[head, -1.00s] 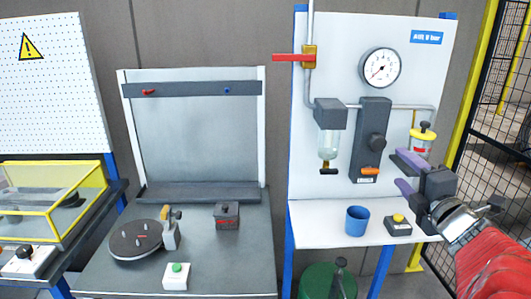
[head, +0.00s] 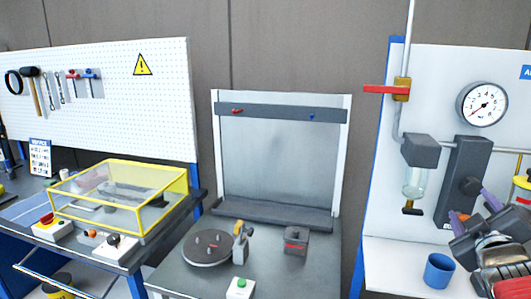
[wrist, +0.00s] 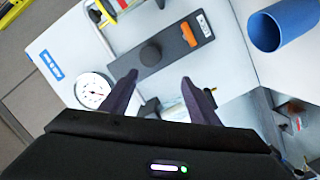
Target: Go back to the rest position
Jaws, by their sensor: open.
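My gripper (head: 474,208) is at the right edge of the head view, in front of the air panel, with its purple fingers spread and nothing between them. In the wrist view the two dark fingers (wrist: 158,92) stand apart and empty. Behind them are the dark regulator block (wrist: 163,58) with its orange lever and the round gauge (wrist: 94,91). The gripper is apart from the blue cup (head: 439,270), which stands on the white shelf and also shows in the wrist view (wrist: 284,24). The gripper partly hides the regulator block in the head view.
A yellow-framed clear guard (head: 120,198) stands at left below a tool pegboard (head: 110,95). A red-handled valve (head: 387,90) sticks out left of the air panel.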

